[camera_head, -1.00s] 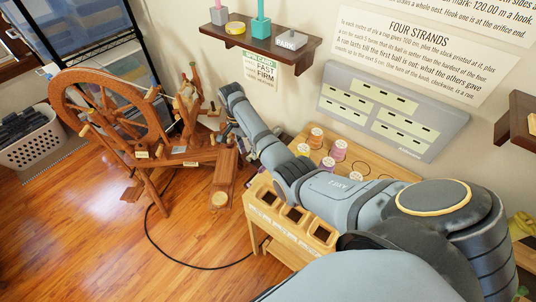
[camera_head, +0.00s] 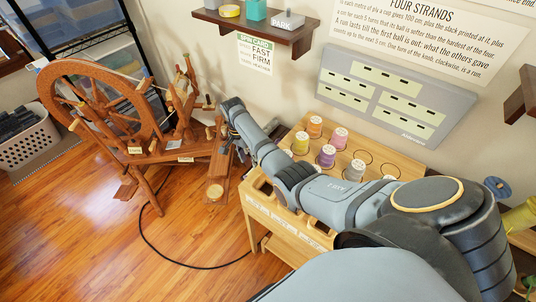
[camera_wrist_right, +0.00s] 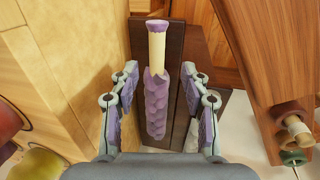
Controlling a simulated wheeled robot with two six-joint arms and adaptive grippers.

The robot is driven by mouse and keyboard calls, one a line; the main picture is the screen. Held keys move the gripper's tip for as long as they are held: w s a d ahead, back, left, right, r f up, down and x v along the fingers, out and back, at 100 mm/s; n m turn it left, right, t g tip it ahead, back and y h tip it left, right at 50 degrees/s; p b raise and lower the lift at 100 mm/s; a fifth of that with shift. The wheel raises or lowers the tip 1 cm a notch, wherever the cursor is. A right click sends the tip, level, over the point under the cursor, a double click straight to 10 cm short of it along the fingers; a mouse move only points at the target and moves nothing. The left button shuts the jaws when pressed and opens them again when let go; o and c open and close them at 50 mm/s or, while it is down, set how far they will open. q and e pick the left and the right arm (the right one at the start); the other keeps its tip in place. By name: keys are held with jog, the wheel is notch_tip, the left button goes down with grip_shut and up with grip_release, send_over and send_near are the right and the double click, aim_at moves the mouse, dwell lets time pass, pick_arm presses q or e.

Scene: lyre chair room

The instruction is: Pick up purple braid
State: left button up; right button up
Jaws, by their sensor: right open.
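The purple braid (camera_wrist_right: 157,105) shows in the right wrist view as a lumpy purple length on a pale stick with a purple cap. It lies between the two fingers of my right gripper (camera_wrist_right: 159,72), which are spread with a gap on each side. In the head view my right gripper (camera_head: 240,148) is small, beside the spinning wheel (camera_head: 115,115), and the braid cannot be made out there. My left gripper is not in view.
A wooden bench (camera_head: 258,205) with several coloured spools (camera_head: 326,155) stands under my right arm. A wall shelf (camera_head: 262,32) hangs above. A black cable (camera_head: 150,240) lies on the floor. Open floor (camera_head: 75,235) is at the lower left.

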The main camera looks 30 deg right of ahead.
jog(key=f, duration=0.1)
jog(key=s+f, duration=0.1)
jog(key=f, duration=0.3)
jog(key=shift+s+d+b, duration=0.15)
jog(key=shift+d+b, duration=0.1)
jog(key=shift+b, duration=0.05)
grip_shut()
